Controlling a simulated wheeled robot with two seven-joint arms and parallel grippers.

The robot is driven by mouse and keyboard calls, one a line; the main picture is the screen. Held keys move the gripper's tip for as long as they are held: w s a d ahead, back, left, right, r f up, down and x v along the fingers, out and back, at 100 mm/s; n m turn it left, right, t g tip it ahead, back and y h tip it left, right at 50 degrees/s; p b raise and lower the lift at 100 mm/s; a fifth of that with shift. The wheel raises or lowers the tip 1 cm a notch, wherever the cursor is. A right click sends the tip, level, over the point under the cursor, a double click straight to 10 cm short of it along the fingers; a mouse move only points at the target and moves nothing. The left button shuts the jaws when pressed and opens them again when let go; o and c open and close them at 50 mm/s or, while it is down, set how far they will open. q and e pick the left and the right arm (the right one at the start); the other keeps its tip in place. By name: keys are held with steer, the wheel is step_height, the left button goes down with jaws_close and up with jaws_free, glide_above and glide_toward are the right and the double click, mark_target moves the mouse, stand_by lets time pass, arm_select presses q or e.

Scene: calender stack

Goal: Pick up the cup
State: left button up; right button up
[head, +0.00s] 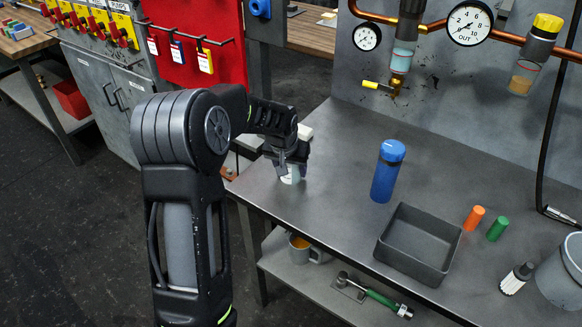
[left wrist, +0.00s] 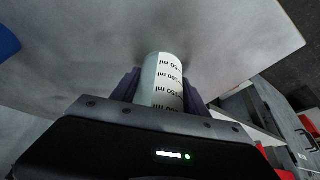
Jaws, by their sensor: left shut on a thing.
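The cup (head: 290,177) is a small pale cylinder at the left end of the grey bench top. In the left wrist view the cup (left wrist: 163,82) shows black ml marks on a white band, with a pale green side. My left gripper (head: 289,165) comes down over it from above. In the left wrist view its two dark fingers (left wrist: 161,90) press on opposite sides of the cup, so it is shut on it. I cannot tell whether the cup's base touches the bench. My right gripper is out of view.
A blue bottle (head: 387,172) stands right of the cup, beside an open dark tray (head: 449,270). Orange (head: 474,218) and green (head: 497,229) cylinders stand farther right. A grey mug (head: 304,249) is on the lower shelf. The bench between cup and bottle is clear.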

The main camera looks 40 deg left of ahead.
arm_select(q)
steer(key=shift+r, duration=0.1)
step_height(320, 180, up, 10)
stand_by(0.4)
stand_by(0.5)
